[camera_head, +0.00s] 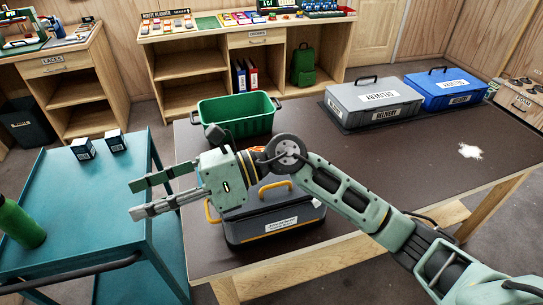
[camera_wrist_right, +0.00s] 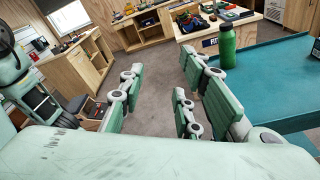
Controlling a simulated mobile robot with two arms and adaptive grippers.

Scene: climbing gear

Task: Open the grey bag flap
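The grey bag (camera_head: 275,236) sits at the front edge of the dark table in the head view. It has orange handles and a white label on its front. My right wrist and forearm cross above it and hide much of its top, so I cannot tell how its flap lies. My right gripper (camera_head: 136,199) is open and empty, left of the bag and above the gap between table and cart. In the right wrist view its fingers (camera_wrist_right: 155,97) are spread, with only floor between them. The bag is not visible there. My left gripper is in neither view.
A green crate (camera_head: 238,117) stands behind the bag on the table (camera_head: 425,145). Grey (camera_head: 374,103) and blue (camera_head: 446,88) delivery boxes stand at the back right. A teal cart (camera_head: 65,190) at left carries two small dark boxes and a green bottle (camera_head: 20,222). The table's right side is mostly clear.

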